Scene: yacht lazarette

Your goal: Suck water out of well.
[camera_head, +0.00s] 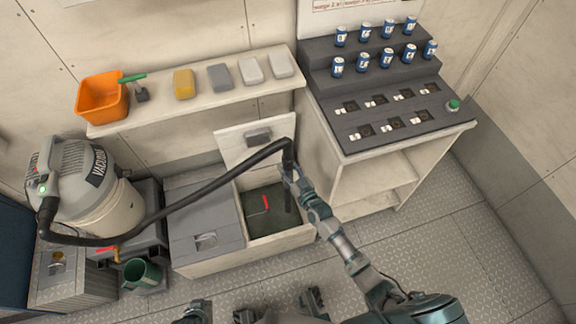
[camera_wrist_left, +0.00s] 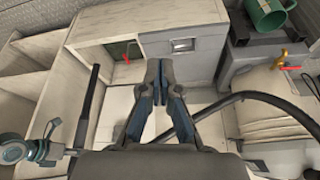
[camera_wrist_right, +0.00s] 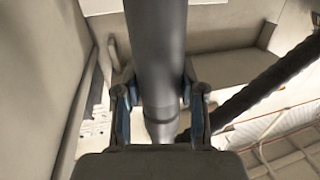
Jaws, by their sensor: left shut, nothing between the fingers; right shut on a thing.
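The well (camera_head: 259,228) is an open compartment in the low bench, with a dark green bottom and a red mark (camera_head: 266,204). The vacuum (camera_head: 110,205) stands at the left with a green light on its top. Its black hose (camera_head: 200,192) arches over the bench to my right gripper (camera_head: 289,172). In the right wrist view that gripper (camera_wrist_right: 160,98) is shut on the dark wand (camera_wrist_right: 158,45). My left gripper (camera_wrist_left: 160,68) is shut and empty, above and apart from the bench.
A raised lid (camera_head: 250,143) stands behind the well; a closed lid (camera_head: 205,220) lies left of it. A green mug (camera_head: 142,276) is beside the vacuum. The shelf (camera_head: 210,97) holds an orange bucket (camera_head: 102,98) and several blocks. A stepped rack (camera_head: 400,75) with cans stands right.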

